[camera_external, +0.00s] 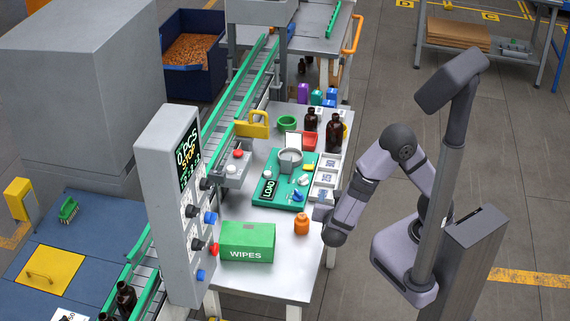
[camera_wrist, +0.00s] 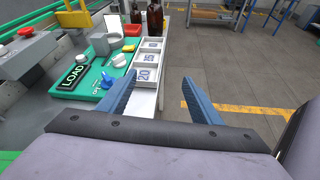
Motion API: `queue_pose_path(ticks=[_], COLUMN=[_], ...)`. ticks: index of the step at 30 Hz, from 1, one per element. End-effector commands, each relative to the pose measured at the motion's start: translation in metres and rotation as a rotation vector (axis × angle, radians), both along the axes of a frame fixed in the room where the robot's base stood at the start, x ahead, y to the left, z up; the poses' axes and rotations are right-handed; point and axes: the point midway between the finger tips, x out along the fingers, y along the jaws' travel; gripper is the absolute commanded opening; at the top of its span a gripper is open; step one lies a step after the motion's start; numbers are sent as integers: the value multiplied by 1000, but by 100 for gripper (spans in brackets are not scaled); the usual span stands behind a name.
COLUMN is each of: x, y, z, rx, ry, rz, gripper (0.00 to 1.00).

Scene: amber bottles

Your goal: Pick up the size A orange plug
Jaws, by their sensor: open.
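The orange plug (camera_external: 302,224) stands on the pale table top, to the right of the green WIPES box, in the external view. A size letter on it is too small to read. It does not show in the wrist view. My gripper (camera_wrist: 160,96) is open, with its two blue fingers apart and nothing between them. In the external view, the end of my arm is at the table's right edge, just right of the plug and apart from it; the fingers are hard to make out there.
The green WIPES box (camera_external: 247,241) is left of the plug. Behind it lies a green LOAD board (camera_external: 257,192) with a grey cup (camera_external: 290,161) and a blue piece (camera_wrist: 106,81). White numbered trays (camera_wrist: 145,73) line the table's right edge. Amber bottles (camera_external: 334,132) stand farther back.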

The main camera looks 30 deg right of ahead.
Motion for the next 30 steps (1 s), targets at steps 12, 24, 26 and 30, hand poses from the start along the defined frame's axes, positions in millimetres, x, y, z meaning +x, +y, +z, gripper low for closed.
queue_pose_path(ticks=[12, 24, 26, 30], x=[-35, -32, -32, -32], y=[117, 114, 114, 113], z=[-1, -53, -56, -58], rx=[-237, -229, -228, -226], ry=[-136, -133, -132, -132], rz=[530, 516, 515, 513], gripper=[59, 59, 59, 59])
